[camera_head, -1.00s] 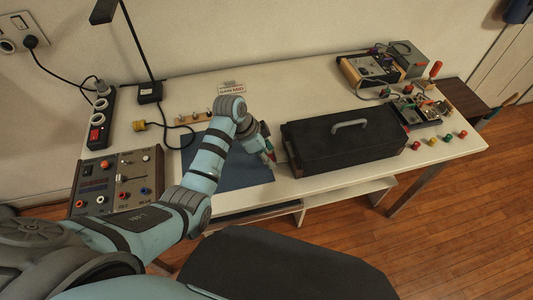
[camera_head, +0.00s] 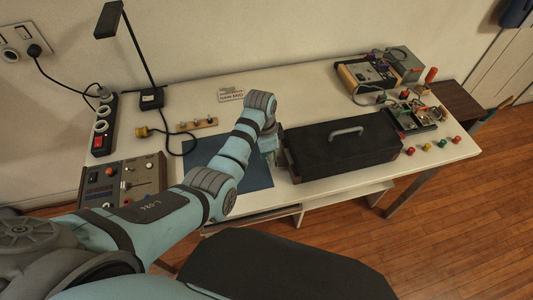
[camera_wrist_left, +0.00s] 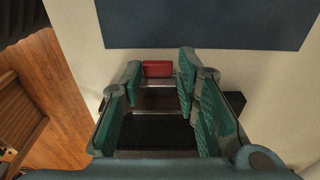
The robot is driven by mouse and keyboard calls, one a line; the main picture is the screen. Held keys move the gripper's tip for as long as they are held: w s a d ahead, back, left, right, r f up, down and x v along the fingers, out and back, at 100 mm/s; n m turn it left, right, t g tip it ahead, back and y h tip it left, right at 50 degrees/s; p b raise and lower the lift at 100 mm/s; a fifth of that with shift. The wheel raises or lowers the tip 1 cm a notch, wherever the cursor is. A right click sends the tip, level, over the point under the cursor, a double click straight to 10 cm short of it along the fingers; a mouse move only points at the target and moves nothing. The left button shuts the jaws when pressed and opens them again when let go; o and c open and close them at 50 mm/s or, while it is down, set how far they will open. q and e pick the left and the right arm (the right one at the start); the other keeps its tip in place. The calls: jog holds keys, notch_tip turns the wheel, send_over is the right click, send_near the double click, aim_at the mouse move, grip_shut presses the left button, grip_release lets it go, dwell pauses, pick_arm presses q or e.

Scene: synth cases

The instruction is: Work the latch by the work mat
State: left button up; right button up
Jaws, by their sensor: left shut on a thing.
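The dark blue work mat (camera_head: 255,176) lies on the table, partly under my left arm, and crosses the top of the left wrist view (camera_wrist_left: 200,22). My left gripper (camera_wrist_left: 160,72) points down between the mat and the left end of the black case (camera_head: 340,150). It is shut on a small red piece (camera_wrist_left: 158,68), which looks like the latch's handle. The red piece shows between the fingertips in the left wrist view; the rest of the latch is hidden. In the head view the fingertips are hard to make out. My right gripper is not in view.
A lamp (camera_head: 150,97), a power strip (camera_head: 103,125) and a control box (camera_head: 125,180) stand at the left. A small pegged strip (camera_head: 197,125) lies behind the mat. Electronics (camera_head: 368,75) and several coloured knobs (camera_head: 441,143) fill the right end.

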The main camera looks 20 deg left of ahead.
pick_arm(q)
jog(key=shift+w+d+r+g+y+b, duration=0.15)
jog(key=shift+d+g+y+b, duration=0.25)
jog(key=shift+d+y+b, duration=0.1)
jog(key=y+b, duration=0.1)
jog(key=b, duration=0.1)
jog(key=g+b, duration=0.1)
jog(key=b, duration=0.1)
jog(key=shift+w+d+r+y, duration=0.15)
jog(key=shift+d+r+y, duration=0.1)
jog(key=shift+d+y, duration=0.15)
jog(key=shift+d+r+b, duration=0.1)
jog(key=shift+r+b, duration=0.15)
jog(key=shift+b, duration=0.25)
jog(key=o, duration=1.1)
jog(key=shift+d, duration=0.1)
jog(key=shift+c, duration=0.2)
jog(key=shift+r, duration=0.1)
